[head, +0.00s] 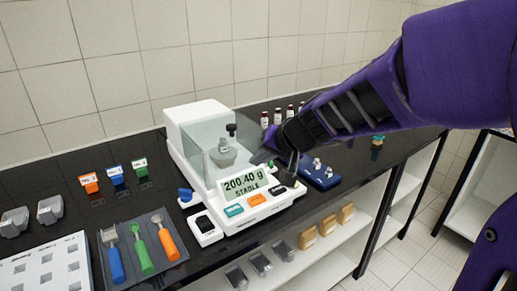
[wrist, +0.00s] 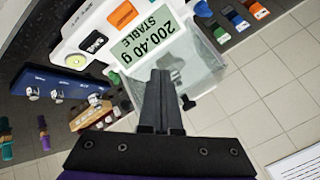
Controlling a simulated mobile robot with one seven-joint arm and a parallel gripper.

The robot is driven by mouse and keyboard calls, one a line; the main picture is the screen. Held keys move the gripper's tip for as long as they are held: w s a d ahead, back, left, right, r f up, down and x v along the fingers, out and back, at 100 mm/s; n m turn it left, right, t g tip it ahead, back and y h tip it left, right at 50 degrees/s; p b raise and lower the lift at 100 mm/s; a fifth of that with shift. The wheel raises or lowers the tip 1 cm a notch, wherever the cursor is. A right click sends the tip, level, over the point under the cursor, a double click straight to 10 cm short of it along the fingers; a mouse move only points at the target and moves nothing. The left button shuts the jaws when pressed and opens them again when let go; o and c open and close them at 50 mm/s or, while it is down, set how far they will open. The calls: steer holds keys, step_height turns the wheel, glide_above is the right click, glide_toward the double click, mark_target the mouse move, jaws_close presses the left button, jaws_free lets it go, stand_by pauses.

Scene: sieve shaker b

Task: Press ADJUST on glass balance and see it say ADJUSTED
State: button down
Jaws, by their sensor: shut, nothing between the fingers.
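The white glass balance (head: 195,215) stands on the black bench, its display (head: 244,185) reading "200.40 g STABLE". A metal weight (head: 223,155) sits inside the glass chamber. Along the front panel are a teal button (head: 233,210), an orange button (head: 256,199) and a black button (head: 278,190); I cannot read their labels. In the wrist view the orange button (wrist: 123,14) and black button (wrist: 93,42) show upside down, beside a round yellow-green spot (wrist: 76,61). My gripper (head: 289,182) is shut and empty, over the panel's right end near the black button; I cannot tell whether it touches. It also shows in the wrist view (wrist: 161,76).
A blue tray (head: 322,180) with small metal weights lies just right of the balance. Several small bottles (head: 278,117) stand behind it. A white shelf (head: 335,250) is below the bench.

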mark_target(259, 201)
step_height(259, 201, down, 8)
steer(key=b, duration=0.5)
steer(key=shift+f+b, duration=0.15)
steer(key=shift+b, duration=0.2)
steer(key=shift+f, duration=0.25)
steer(key=shift+f, duration=0.1)
stand_by(1.5)
steer(key=shift+f, duration=0.3)
steer(key=shift+f, duration=0.5)
stand_by(0.5)
steer(key=shift+r, duration=0.1)
steer(key=shift+r+p, duration=0.45)
steer(key=shift+r, duration=0.4)
steer(key=shift+r, duration=0.1)
steer(key=shift+r+p, duration=1.9)
steer(key=shift+r, duration=0.5)
